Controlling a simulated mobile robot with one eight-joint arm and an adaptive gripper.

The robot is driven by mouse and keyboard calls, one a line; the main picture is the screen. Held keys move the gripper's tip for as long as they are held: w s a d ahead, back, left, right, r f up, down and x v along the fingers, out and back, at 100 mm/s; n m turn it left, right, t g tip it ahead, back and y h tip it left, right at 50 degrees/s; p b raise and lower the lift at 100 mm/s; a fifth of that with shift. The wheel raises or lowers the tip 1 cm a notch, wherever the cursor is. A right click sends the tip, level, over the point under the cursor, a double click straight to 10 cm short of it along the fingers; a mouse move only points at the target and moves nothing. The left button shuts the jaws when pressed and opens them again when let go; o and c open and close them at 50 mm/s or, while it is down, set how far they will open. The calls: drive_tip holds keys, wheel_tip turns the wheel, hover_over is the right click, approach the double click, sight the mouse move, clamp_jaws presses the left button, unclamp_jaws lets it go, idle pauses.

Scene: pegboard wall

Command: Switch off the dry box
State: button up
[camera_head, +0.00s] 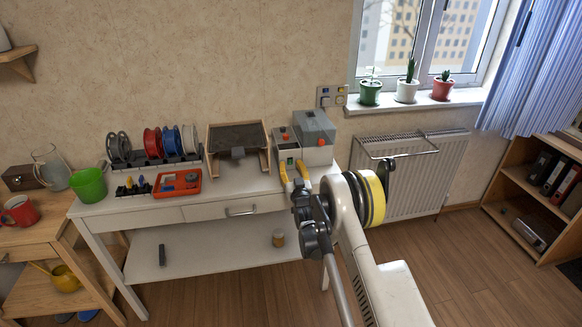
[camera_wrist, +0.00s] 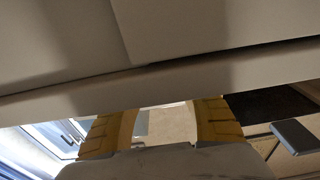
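A pale box with a grey lid (camera_head: 313,127), which looks like the dry box, stands at the right end of the white table. A red-orange button (camera_head: 320,142) shows on its front. A smaller grey unit (camera_head: 284,137) with a red button on top adjoins its left side. My gripper (camera_head: 294,172) is just in front of these units, near the table's front edge. Its two yellow fingers are apart with nothing visible between them. The fingers also show apart in the wrist view (camera_wrist: 163,128), below a large pale surface I cannot identify. Whether the fingers touch anything is unclear.
A wooden-sided tray (camera_head: 239,134) stands left of the units. Beyond it are a spool rack (camera_head: 160,163), a red-orange tray (camera_head: 177,183) and a green cup (camera_head: 89,185). A radiator (camera_head: 420,180) is on the wall to the right. Floor is clear right of the table.

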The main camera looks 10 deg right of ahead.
drive_tip(key=shift+f, duration=0.1)
drive_tip(key=s, duration=0.7)
drive_tip(key=shift+s+f, duration=0.2)
drive_tip(key=shift+f, duration=0.2)
drive_tip(key=shift+r, duration=0.1)
drive_tip(key=shift+g, duration=0.6)
drive_tip(key=r, duration=0.5)
drive_tip(key=shift+w+r, duration=0.3)
drive_tip(key=shift+r, duration=0.05)
drive_tip(key=s+r+g, duration=0.5)
drive_tip(key=s+r, duration=0.8)
drive_tip(key=r, duration=0.2)
drive_tip(key=s+f+g, duration=0.3)
drive_tip(key=s+g, duration=0.2)
drive_tip(key=s, duration=2.9)
drive_tip(key=shift+s+g, duration=0.15)
drive_tip(key=shift+g, duration=0.25)
